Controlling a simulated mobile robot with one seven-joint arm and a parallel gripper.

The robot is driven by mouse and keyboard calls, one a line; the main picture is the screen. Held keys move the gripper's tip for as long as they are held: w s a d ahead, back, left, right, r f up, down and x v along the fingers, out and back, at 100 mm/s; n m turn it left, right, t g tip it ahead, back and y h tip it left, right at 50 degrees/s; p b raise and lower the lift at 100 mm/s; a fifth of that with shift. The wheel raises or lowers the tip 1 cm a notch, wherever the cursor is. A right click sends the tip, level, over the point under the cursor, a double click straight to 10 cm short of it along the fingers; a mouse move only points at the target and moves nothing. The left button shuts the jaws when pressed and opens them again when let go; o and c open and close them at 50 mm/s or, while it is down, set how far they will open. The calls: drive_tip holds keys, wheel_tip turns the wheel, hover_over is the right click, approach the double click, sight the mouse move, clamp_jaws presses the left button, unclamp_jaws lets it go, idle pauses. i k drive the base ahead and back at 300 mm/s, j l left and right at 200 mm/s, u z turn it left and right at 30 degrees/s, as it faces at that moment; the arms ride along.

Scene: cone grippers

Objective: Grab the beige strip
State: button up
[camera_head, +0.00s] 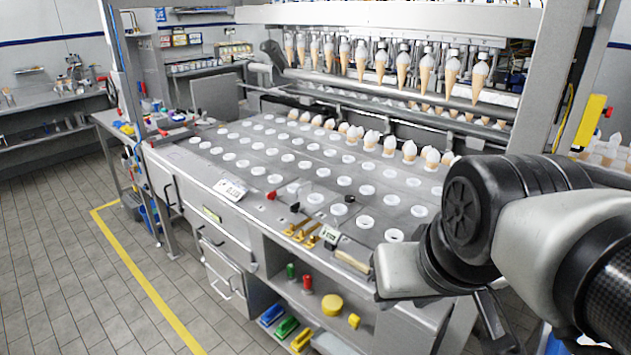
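A short beige strip (352,262) lies near the front edge of the metal machine table, its right end close to my arm. My arm comes in from the right, and its wrist is a little to the right of the strip. My gripper (493,318) hangs below the wrist, lower right of the strip and apart from it. Only dark parts of it show, so whether the fingers are open or shut is unclear.
The machine table (300,175) has rows of white rings. Brass clamps (303,235), a small display box (331,236) and red and black knobs sit left of the strip. Cones hang from a rail above the back. A shelf below holds a yellow disc (332,305) and coloured items.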

sight(362, 267)
drive_tip(key=k, duration=0.6)
drive_tip(key=i+j+z, duration=0.25)
drive_tip(key=i+j, duration=0.9)
drive_tip(key=j+z, duration=0.1)
drive_tip(key=z, duration=1.6)
drive_tip(key=i+j, duration=0.05)
